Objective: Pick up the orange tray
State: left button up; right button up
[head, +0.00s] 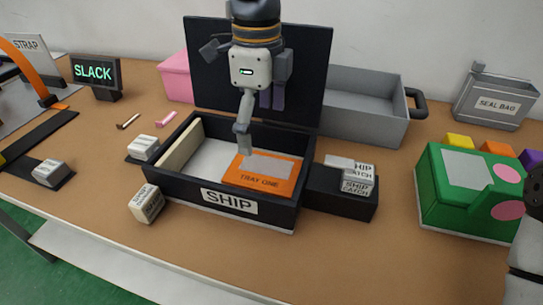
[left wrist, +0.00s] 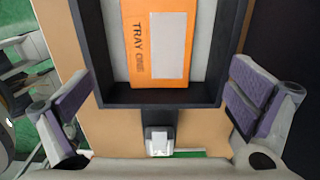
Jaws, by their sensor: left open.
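The orange tray (head: 263,174), marked TRAY ONE with a pale panel on top, lies in the right part of the open black SHIP box (head: 178,188). The left wrist view shows the tray (left wrist: 142,52) and the box end wall (left wrist: 165,97) beyond the fingers. My left gripper (head: 258,118) hangs above the box, pointing down, one finger overlapping the tray in the head view. In the left wrist view its fingers (left wrist: 160,105) are wide apart with nothing held. I cannot tell its exact height above the tray. Only part of my right arm shows at the right edge; its fingertips are hidden.
The raised black lid (head: 212,85) stands behind the box. SHIP CATCH blocks (head: 357,185) sit at its right end, and a white block (head: 146,204) at its front left. A grey bin (head: 365,125) and a green case (head: 440,215) stand to the right.

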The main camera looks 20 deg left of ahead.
aim_at(265, 170)
pick_arm(q)
jog(key=f, duration=1)
jog(key=shift+s+d, duration=0.1)
jog(key=shift+d, duration=0.25)
jog(key=c, duration=1.2)
jog(key=shift+c, duration=0.2)
